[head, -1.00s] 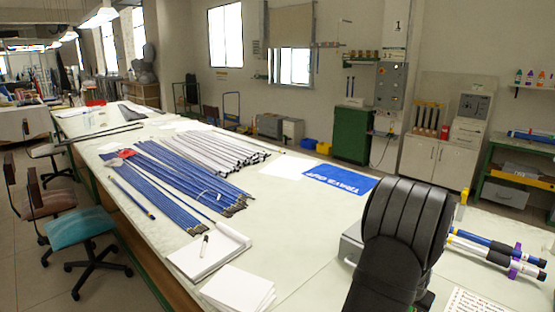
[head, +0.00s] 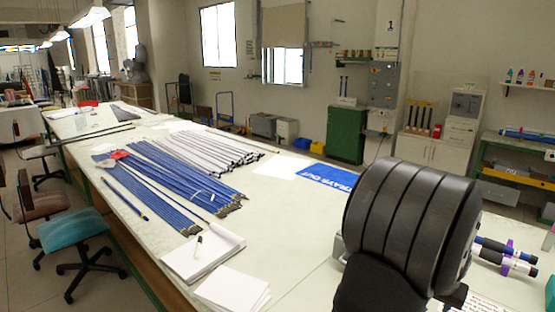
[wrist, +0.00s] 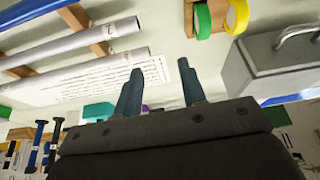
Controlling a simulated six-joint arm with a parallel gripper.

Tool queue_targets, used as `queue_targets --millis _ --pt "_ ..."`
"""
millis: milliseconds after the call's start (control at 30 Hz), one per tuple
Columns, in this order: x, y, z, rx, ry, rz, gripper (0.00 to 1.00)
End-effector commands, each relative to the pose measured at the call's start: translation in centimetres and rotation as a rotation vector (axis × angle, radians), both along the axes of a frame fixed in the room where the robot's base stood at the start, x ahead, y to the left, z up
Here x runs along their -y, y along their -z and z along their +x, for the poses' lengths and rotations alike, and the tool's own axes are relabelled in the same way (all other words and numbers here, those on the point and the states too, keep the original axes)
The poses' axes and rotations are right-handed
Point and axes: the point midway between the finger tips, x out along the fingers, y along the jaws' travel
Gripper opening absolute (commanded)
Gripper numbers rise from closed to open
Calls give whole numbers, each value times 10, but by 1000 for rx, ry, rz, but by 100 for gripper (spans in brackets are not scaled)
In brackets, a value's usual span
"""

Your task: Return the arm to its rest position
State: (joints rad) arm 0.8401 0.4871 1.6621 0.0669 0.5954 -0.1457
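My gripper (wrist: 159,82) shows in the wrist view with its two dark blue-grey fingers apart and nothing between them. Behind the fingers is the pale tabletop with a printed sheet (wrist: 110,82). In the head view the large black part of my arm fills the lower right and hides much of the table's right end. The gripper fingers do not show in the head view.
In the wrist view, grey rods (wrist: 70,45) lie on wooden supports. Green (wrist: 203,20) and yellow (wrist: 238,14) rings and a grey box (wrist: 270,65) are close by. In the head view, blue rods (head: 165,185) and papers (head: 232,288) lie on the table (head: 300,215).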

Motion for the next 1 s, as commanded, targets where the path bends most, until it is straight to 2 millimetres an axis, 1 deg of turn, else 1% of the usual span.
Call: queue_targets --millis 33,100,500,767,1000 --pt "-8 3 8 -1 -18 1 38" --pt "-18 6 18 -1 -41 0 38" --pt "-79 25 66 -3 -161 0 38" --pt "-123 37 92 -5 -242 1 38" --pt "-165 48 113 -5 -318 1 38"
